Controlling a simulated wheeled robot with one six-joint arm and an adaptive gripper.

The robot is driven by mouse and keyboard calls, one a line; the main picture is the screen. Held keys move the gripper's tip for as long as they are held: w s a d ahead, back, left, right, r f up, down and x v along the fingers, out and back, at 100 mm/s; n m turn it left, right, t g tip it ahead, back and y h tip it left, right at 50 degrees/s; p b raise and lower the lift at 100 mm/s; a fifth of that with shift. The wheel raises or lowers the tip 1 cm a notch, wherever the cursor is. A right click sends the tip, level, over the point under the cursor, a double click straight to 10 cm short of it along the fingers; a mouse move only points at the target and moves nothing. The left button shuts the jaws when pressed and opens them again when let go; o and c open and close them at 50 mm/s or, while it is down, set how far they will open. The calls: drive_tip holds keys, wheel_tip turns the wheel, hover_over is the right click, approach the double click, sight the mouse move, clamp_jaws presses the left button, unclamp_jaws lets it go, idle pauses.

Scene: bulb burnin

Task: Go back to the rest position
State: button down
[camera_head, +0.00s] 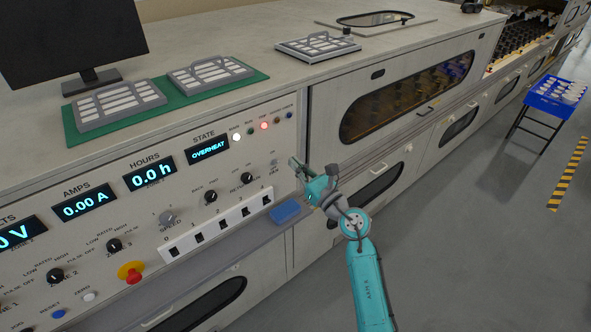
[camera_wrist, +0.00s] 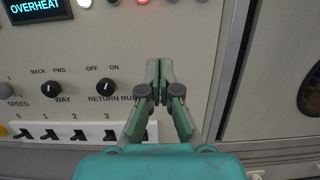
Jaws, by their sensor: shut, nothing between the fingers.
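My gripper (camera_head: 297,164) is at the right end of the control panel (camera_head: 195,185), at the end of my teal arm. In the wrist view the gripper (camera_wrist: 159,65) points at the panel, to the right of the OFF/ON knob (camera_wrist: 105,86). Its fingers are shut together with nothing between them. I cannot tell whether the fingertips touch the panel. The STATE display (camera_head: 208,150) reads OVERHEAT. A white lamp (camera_head: 236,138) and a red lamp (camera_head: 264,126) are lit above the panel's right part.
A red stop button (camera_head: 131,273) is at lower left. Cabinet doors with windows (camera_head: 405,100) run to the right.

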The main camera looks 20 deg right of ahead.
drive_tip(key=shift+f, duration=0.1)
drive_tip(key=s+a+f+m+h, duration=0.1)
drive_tip(key=s+a+f+m, duration=0.1)
drive_tip(key=s+f+m, duration=0.5)
drive_tip(key=s+a+m, duration=0.2)
drive_tip(key=s+m, duration=0.3)
drive_tip(key=s, duration=0.7)
drive_tip(key=s+a+f+m+h, duration=0.1)
drive_tip(key=s+a+f+m, duration=0.1)
drive_tip(key=s+f+m, duration=0.5)
drive_tip(key=s+d+r+m+g+h, duration=0.1)
drive_tip(key=s+r+m+g+h, duration=0.1)
drive_tip(key=s+m, duration=0.8)
drive_tip(key=s+r+m+g+h, duration=0.2)
drive_tip(key=s+m, duration=0.8)
drive_tip(key=s, duration=1)
drive_tip(key=shift+d+r+m, duration=0.2)
drive_tip(key=shift+d+m, duration=0.1)
drive_tip(key=shift+d, duration=0.1)
drive_tip(key=c, duration=1.9)
unclamp_jaws()
drive_tip(key=shift+w, duration=0.1)
